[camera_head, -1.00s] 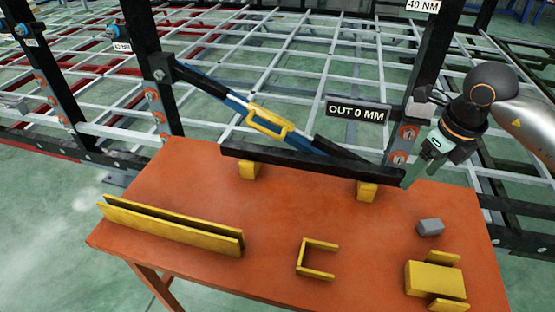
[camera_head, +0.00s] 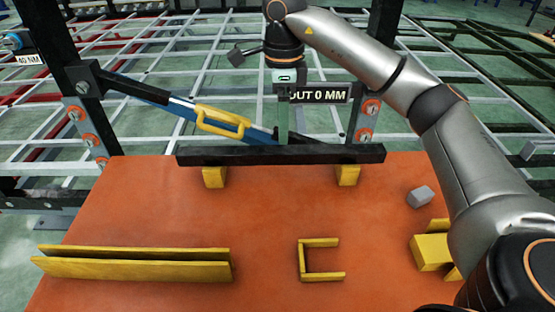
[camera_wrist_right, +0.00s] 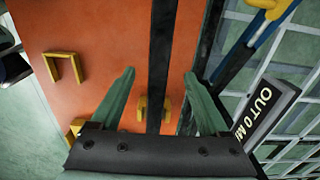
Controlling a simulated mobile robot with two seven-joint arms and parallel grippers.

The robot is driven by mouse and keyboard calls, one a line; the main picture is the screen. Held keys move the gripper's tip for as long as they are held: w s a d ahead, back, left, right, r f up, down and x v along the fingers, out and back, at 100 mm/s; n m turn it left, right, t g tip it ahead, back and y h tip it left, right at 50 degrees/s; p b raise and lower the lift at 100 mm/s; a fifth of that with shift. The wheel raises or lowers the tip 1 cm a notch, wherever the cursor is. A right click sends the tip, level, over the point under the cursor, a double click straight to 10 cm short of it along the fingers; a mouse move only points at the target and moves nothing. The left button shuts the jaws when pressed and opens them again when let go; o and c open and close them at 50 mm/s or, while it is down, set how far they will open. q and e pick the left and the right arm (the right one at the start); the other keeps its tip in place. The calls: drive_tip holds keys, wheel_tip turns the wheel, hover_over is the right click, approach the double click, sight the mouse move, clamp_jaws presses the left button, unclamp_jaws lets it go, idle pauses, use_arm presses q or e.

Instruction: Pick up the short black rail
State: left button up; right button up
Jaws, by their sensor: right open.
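The short black rail (camera_head: 230,157) lies level across two yellow blocks (camera_head: 214,177) near the far edge of the orange table (camera_head: 180,212). My right gripper (camera_head: 283,138) points down over the middle of the rail. In the right wrist view the black rail (camera_wrist_right: 163,50) runs between the two spread green fingers of my right gripper (camera_wrist_right: 160,74), with a gap on each side. The gripper is open and empty. Whether the fingertips reach down past the rail's top cannot be told. My left gripper is not in view.
A long yellow channel (camera_head: 130,268), a yellow U-shaped bracket (camera_head: 302,260), a grey block (camera_head: 420,196) and a yellow fixture (camera_head: 431,252) sit on the table. Behind the rail are a blue bar with a yellow handle (camera_head: 222,121), an "OUT 0 MM" sign (camera_head: 325,94) and black posts (camera_head: 48,45).

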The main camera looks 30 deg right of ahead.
sight(282, 149)
wheel_tip(282, 149, down, 3)
drive_tip(key=shift+r+b, duration=0.1)
drive_tip(key=shift+b, duration=0.2)
drive_tip(key=shift+f+b, duration=0.55)
drive_tip(key=shift+f, duration=1.9)
drive_tip(key=c, duration=1.2)
clamp_jaws()
drive_tip(key=shift+r, duration=0.15)
